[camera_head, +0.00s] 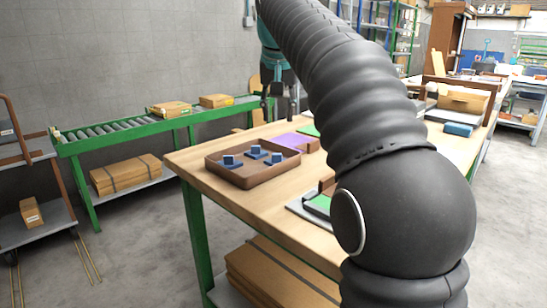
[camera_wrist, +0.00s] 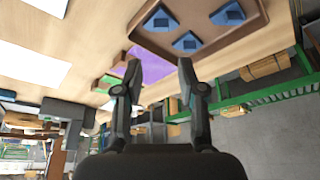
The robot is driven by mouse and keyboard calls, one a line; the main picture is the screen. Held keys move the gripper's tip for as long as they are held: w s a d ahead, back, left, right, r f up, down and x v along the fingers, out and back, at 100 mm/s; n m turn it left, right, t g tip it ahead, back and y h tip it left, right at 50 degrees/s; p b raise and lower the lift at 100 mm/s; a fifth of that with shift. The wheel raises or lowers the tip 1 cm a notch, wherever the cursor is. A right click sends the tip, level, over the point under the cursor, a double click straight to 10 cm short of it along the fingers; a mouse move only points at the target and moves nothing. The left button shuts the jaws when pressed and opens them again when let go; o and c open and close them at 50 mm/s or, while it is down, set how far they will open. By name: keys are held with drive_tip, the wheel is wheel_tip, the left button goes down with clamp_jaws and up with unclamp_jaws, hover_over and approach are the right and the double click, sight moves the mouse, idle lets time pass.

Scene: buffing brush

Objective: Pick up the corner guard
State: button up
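Three blue corner guards lie apart in a shallow brown tray (camera_head: 252,180) on the wooden table. In the head view they are the left corner guard (camera_head: 230,162), the middle corner guard (camera_head: 256,152) and the right corner guard (camera_head: 275,158). In the wrist view they look like blue triangular pieces: one at left (camera_wrist: 160,19), one at right (camera_wrist: 228,14) and one nearest the fingers (camera_wrist: 187,41). My gripper (camera_wrist: 160,66) is open and empty, apart from the tray. In the head view it shows only in part, above the table's far edge beside my arm.
A purple block (camera_head: 299,142) and a green piece (camera_head: 310,130) sit behind the tray. A green roller conveyor (camera_head: 130,131) with boxes stands beyond the table. A blue box (camera_head: 458,129) lies farther right. Bare tabletop (camera_head: 250,215) lies in front of the tray.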

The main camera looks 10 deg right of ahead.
drive_tip(key=b, duration=0.2)
hover_over(277, 154)
drive_tip(key=s, duration=0.2)
wheel_tip(277, 154, down, 7)
drive_tip(key=shift+a+b+x, duration=0.1)
drive_tip(key=shift+b+x, duration=0.1)
drive_tip(key=shift+x, duration=1.15)
drive_tip(key=shift+a+b+x, duration=0.15)
drive_tip(key=shift+x, duration=1.2)
drive_tip(key=c, duration=0.5)
